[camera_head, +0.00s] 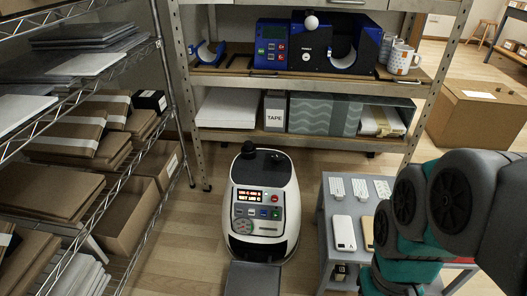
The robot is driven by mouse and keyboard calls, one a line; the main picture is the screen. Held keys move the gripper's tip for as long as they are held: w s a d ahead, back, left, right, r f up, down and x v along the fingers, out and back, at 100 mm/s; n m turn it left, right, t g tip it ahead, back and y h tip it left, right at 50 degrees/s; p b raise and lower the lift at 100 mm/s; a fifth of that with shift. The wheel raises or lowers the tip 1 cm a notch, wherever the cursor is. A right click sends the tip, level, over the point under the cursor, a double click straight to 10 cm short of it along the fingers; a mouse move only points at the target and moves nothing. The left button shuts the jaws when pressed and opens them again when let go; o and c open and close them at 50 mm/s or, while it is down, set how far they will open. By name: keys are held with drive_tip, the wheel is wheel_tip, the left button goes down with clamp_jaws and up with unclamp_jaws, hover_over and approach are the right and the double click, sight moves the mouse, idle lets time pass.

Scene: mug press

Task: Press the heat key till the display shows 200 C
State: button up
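The blue and black mug press (325,48) stands on the middle shelf, with a white ball on its black lever. Its blue control box (270,45) is on its left, with a small greenish display and coloured keys; the text is too small to read. A white rounded unit (262,205) on the floor carries a panel with a lit red two-line display (263,195). The lower line seems to read SET and a number in C that I cannot read surely. I cannot tell which key is heat. My gripper is out of view.
My grey and teal arm fills the lower right. A wire rack (165,100) with boxes stands left. White mugs (403,60) stand right of the press. Floor between rack and cart is partly clear.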

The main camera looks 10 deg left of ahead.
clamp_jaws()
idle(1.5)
